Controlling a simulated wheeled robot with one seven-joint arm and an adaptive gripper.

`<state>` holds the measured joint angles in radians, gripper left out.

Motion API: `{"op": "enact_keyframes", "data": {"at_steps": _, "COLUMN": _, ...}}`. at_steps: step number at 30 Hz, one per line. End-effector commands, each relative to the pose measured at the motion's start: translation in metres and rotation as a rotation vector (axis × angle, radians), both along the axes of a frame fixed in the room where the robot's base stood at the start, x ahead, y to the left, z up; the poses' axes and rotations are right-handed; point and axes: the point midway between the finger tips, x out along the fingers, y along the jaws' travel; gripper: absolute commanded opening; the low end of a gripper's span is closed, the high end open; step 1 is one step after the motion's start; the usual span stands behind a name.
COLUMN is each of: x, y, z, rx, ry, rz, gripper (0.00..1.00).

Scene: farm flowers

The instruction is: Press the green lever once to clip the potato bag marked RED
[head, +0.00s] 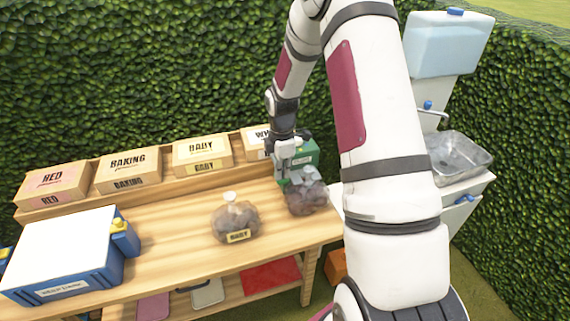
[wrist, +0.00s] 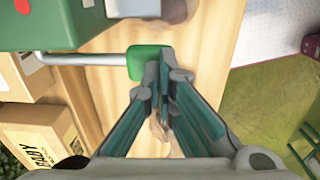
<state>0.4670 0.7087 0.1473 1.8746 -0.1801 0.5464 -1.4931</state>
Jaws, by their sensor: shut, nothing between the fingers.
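The green clip machine (head: 303,150) stands at the right end of the wooden bench, partly hidden behind my arm. In the wrist view its green body (wrist: 60,18) is at the upper left. The green lever (wrist: 148,60) is a block on the end of a metal rod. My gripper (wrist: 164,72) is shut and empty, its fingertips right at the lever's right edge; contact cannot be told. In the head view my gripper (head: 284,177) points down beside the machine. A clear potato bag (head: 307,198) sits at the machine's front; no label on it is readable.
A tied bag labelled BABY (head: 235,222) stands mid-bench. Boxes marked RED (head: 52,185), BAKING (head: 128,170) and BABY (head: 203,155) line the back, with another partly hidden. A white-topped blue bin (head: 62,255) fills the left end. A sink (head: 458,155) stands right.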

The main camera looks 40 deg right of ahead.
Motion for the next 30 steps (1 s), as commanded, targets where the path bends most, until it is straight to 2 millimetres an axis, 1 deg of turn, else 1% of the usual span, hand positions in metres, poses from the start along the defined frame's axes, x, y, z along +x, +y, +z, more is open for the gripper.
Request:
{"op": "enact_keyframes", "data": {"at_steps": 1, "x": -0.006, "y": 0.001, "z": -0.003, "rx": -0.007, "ry": -0.024, "rz": 0.003, "gripper": 0.00}}
{"op": "enact_keyframes", "data": {"at_steps": 5, "x": -0.008, "y": 0.002, "z": -0.016, "rx": -0.030, "ry": -0.104, "rz": 0.002, "gripper": 0.00}}
{"op": "enact_keyframes", "data": {"at_steps": 9, "x": -0.006, "y": 0.002, "z": -0.028, "rx": -0.030, "ry": -0.105, "rz": 0.000, "gripper": 0.00}}
{"op": "enact_keyframes", "data": {"at_steps": 15, "x": -0.007, "y": 0.002, "z": -0.042, "rx": -0.030, "ry": -0.103, "rz": 0.000, "gripper": 0.00}}
{"op": "enact_keyframes", "data": {"at_steps": 21, "x": -0.007, "y": 0.002, "z": -0.048, "rx": -0.030, "ry": -0.104, "rz": 0.001, "gripper": 0.00}}
{"op": "enact_keyframes", "data": {"at_steps": 30, "x": -0.008, "y": 0.002, "z": -0.051, "rx": -0.029, "ry": -0.099, "rz": 0.000, "gripper": 0.00}}
